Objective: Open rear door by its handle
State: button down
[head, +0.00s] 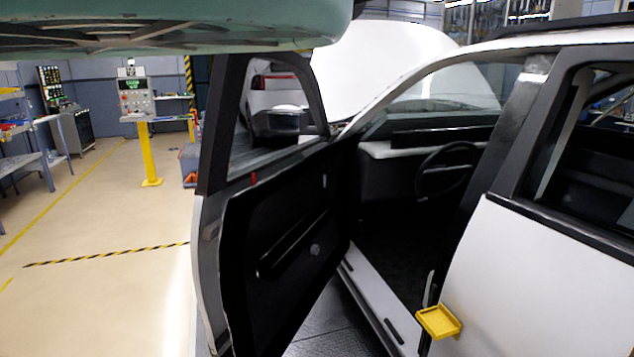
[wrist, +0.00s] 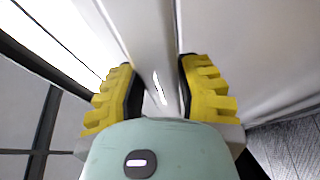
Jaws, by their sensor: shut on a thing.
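The car's white rear door (head: 525,280) is at the right of the head view, with a dark window above its panel. It looks closed. Pale panels lie on both sides of the bar. I cannot tell for sure whether the bar is the rear door's handle.
The front door (head: 285,235) stands wide open, showing the steering wheel (head: 447,170) and dark cabin. A yellow post with a control box (head: 136,98) stands at the back left. The floor at the left (head: 100,210) is mostly clear.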

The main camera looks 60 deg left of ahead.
jog(key=shift+s+a, duration=0.15)
jog(key=shift+s, duration=0.1)
jog(key=shift+m+h, duration=0.4)
jog(key=shift+h, duration=0.2)
jog(key=shift+s+a, duration=0.25)
jog(key=shift+s, duration=0.45)
jog(key=shift+s+a, duration=0.3)
jog(key=shift+s, duration=0.35)
jog(key=shift+s+a, duration=0.25)
jog(key=shift+s, duration=0.45)
jog(key=shift+m+h, duration=0.4)
jog(key=shift+h, duration=0.2)
jog(key=shift+s+a+p, duration=0.15)
jog(key=shift+s+a, duration=0.2)
jog(key=shift+s, duration=0.3)
jog(key=shift+s+a+p, duration=0.1)
jog(key=shift+s+a, duration=0.2)
jog(key=shift+s, duration=0.35)
jog(key=shift+s+a+p, duration=0.15)
jog(key=shift+s+a, duration=0.2)
jog(key=shift+s, duration=0.3)
